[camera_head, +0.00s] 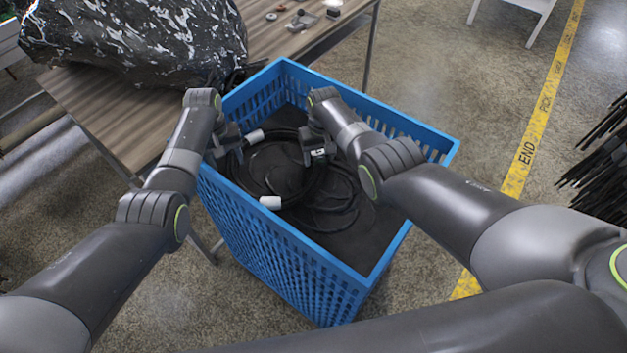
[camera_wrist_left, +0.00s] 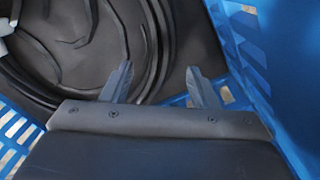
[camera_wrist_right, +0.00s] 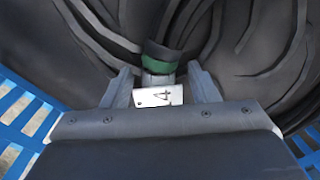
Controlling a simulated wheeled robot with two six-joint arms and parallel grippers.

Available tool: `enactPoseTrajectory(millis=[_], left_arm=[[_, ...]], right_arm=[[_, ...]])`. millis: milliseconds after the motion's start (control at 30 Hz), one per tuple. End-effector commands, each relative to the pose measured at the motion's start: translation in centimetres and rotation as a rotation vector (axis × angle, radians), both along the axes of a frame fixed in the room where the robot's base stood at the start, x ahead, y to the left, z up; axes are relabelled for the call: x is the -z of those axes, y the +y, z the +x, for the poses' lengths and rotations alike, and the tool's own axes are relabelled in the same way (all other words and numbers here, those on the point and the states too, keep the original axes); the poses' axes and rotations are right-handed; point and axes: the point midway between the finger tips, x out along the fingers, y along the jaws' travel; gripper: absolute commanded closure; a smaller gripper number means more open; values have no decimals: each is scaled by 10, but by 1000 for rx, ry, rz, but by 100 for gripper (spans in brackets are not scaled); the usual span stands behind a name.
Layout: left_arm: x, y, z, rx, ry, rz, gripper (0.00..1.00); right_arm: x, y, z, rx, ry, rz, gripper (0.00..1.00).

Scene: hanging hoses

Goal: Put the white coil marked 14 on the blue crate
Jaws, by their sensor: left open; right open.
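The blue crate (camera_head: 290,262) stands in the middle of the head view, its inside lined dark. Black coiled hose (camera_head: 262,168) lies in it, with white ends at the back (camera_head: 254,136) and front (camera_head: 270,202); I see no white coil. My right gripper (camera_head: 318,155) is open inside the crate. In the right wrist view, a hose end with a green band (camera_wrist_right: 160,58) and a white tag (camera_wrist_right: 158,97) showing a 4 lies between its fingers; whether more digits are hidden I cannot tell. My left gripper (camera_head: 224,150) is open and empty at the crate's left wall.
A wooden table (camera_head: 110,115) stands at the left, bearing a shiny black wrapped bundle (camera_head: 135,38) and small parts (camera_head: 302,20). Dark rods (camera_head: 605,150) stick in at the right. Open floor with a yellow line (camera_head: 535,120) lies right of the crate.

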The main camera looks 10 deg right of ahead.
Motion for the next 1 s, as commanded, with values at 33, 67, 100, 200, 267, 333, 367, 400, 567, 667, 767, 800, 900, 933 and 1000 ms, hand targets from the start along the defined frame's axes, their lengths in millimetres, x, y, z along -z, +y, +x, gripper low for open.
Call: enactPoseTrajectory(millis=[33,67,100,200,267,333,367,400,567,667,767,800,900,933,1000], left_arm=[[-9,0,1,0,-5,0,46],[-14,1,1,0,-4,-1,46],[-20,1,0,0,-4,-1,46],[-39,2,1,1,-4,-1,46],[-48,2,0,1,-4,-1,46],[-59,2,1,1,-3,-1,46],[-63,3,1,1,-3,-1,46],[-68,3,1,1,-3,0,46],[-78,3,0,0,-1,1,46],[-79,4,0,0,0,1,46],[-79,4,0,0,0,1,46],[-79,4,0,0,0,1,46],[-79,3,0,0,0,1,46],[-79,3,0,0,0,1,46],[-79,3,0,0,0,1,46]], right_arm=[[0,0,0,0,0,0,46],[0,0,0,0,0,0,46],[0,0,0,0,0,0,46],[0,0,0,0,0,0,46],[0,0,0,0,0,0,46],[0,0,0,0,0,0,46],[0,0,0,0,0,0,46],[0,0,0,0,0,0,46],[-1,0,0,0,0,0,46],[-3,0,1,0,-2,0,46],[-9,0,1,0,-2,1,46],[-13,0,1,0,-2,1,46],[-22,-1,1,0,-4,1,46],[-25,-1,1,1,-3,1,46],[-33,-1,0,1,-3,1,46]])
